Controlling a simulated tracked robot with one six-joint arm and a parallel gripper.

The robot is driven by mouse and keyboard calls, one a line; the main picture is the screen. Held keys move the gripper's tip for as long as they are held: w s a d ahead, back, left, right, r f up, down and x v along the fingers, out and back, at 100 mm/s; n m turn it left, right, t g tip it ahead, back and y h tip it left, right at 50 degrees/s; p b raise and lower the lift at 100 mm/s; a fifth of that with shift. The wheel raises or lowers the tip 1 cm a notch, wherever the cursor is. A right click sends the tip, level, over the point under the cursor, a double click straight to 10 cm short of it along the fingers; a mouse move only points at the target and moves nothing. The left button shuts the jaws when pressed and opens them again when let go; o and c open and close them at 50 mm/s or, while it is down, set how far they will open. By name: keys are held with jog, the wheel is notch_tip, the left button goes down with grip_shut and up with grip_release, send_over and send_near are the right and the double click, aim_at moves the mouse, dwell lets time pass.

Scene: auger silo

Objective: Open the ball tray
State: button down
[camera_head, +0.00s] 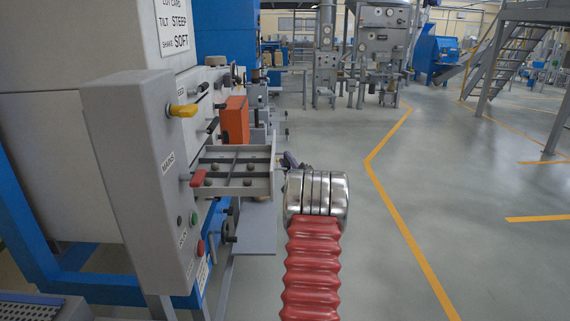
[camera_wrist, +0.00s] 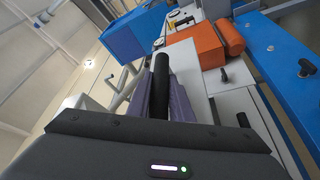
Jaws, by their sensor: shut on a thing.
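The ball tray (camera_head: 236,193) is a shallow grey tray with dark dividers. It stands well out from the side of the machine in the head view, with several dull balls (camera_head: 248,167) in its compartments. My gripper (camera_head: 291,160) is at the tray's outer end, partly hidden by my wrist. In the wrist view my gripper's purple fingers (camera_wrist: 164,88) are shut around a black bar handle (camera_wrist: 161,72). The join between handle and tray is hidden in the head view.
Grey floor (camera_head: 400,170) to the right is clear.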

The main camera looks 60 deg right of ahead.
jog(key=shift+f, duration=0.45)
jog(key=c, duration=1.8)
grip_release()
jog(key=shift+r, duration=0.1)
jog(key=shift+o, duration=1.1)
jog(key=shift+w+r, duration=0.1)
jog(key=shift+r, duration=0.1)
jog(key=shift+a, duration=0.1)
jog(key=v, duration=1.3)
jog(key=shift+s+f, duration=0.2)
jog(key=shift+s, duration=0.15)
jog(key=shift+a, duration=0.15)
jog(key=shift+s, duration=0.1)
